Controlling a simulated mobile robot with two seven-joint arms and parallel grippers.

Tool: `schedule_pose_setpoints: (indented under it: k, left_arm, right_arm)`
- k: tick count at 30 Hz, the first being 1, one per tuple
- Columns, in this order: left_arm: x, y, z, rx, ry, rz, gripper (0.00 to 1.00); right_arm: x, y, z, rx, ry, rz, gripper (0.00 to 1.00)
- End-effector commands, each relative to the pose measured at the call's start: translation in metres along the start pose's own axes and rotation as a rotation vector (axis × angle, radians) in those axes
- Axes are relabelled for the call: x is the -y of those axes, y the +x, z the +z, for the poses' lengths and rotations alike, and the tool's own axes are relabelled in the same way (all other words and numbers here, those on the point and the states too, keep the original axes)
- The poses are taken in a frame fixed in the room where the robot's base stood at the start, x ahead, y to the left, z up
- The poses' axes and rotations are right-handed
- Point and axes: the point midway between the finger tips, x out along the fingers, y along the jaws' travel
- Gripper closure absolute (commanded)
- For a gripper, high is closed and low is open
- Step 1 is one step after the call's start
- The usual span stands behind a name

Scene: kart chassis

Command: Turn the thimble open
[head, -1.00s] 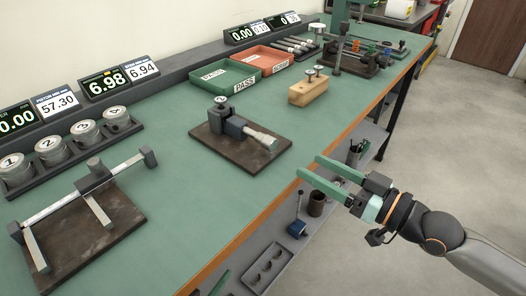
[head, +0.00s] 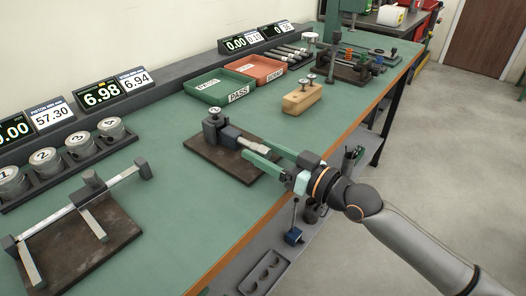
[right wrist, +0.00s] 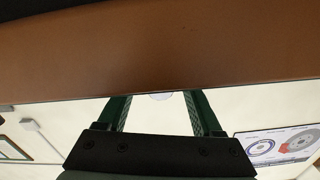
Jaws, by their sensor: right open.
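The micrometer sits on a dark base plate (head: 205,152) on the green bench. Its dark frame (head: 212,133) carries a disc marked 2, and its silver thimble (head: 250,144) points right toward the bench's front edge. My right gripper (head: 257,150) is open, its two green fingers around the thimble's end region; whether they touch it cannot be told. In the right wrist view the fingers (right wrist: 158,112) stand apart, with a small pale rounded shape between their tips. My left gripper is not in view.
A caliper-like gauge (head: 92,180) on a dark plate lies at the left front, beside several numbered pistons (head: 80,142). A green PASS tray (head: 215,95), a red tray (head: 262,75) and a wooden block (head: 302,100) stand behind. Displays line the wall.

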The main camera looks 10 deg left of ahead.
Motion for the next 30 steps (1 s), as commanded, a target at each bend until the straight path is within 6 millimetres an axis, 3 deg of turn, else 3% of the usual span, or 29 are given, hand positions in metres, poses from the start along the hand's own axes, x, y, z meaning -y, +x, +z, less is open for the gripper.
schedule_pose_setpoints:
  k: [10,27,30]
  left_arm:
    - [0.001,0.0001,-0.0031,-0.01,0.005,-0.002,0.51]
    - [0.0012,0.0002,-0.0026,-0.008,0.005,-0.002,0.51]
    - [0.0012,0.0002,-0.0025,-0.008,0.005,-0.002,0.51]
  right_arm:
    - [0.0001,0.0036,0.0004,0.001,0.0,0.0,0.33]
    - [0.0001,0.0033,0.0005,0.001,0.001,0.0,0.97]
    - [0.0001,0.0033,0.0005,0.001,0.001,0.0,1.0]
